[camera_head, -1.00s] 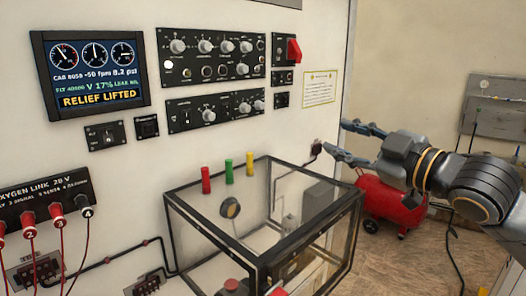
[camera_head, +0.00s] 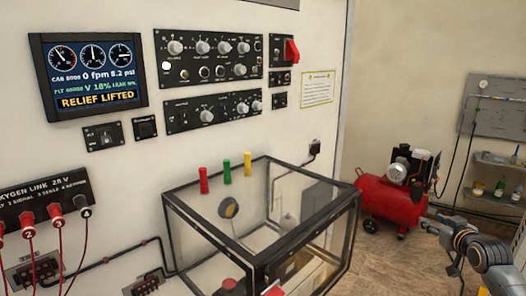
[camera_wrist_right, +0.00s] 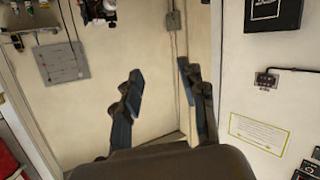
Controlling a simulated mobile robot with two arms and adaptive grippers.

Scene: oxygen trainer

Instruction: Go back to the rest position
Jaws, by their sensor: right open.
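My right gripper (camera_head: 436,240) is at the lower right of the head view, with its arm coming in from the right edge. It is empty and apart from the wall panel. In the right wrist view its two dark fingers (camera_wrist_right: 160,78) are spread apart with nothing between them. My left gripper is in neither view. The display (camera_head: 88,75) on the wall panel reads RELIEF LIFTED.
A clear, dark-framed case (camera_head: 355,197) stands before the panel. A red compressor (camera_head: 385,198) stands on the floor behind my right gripper. Shelves with bottles (camera_head: 498,160) are at the right. A red switch (camera_head: 292,50) and knob panels (camera_head: 208,55) are on the wall.

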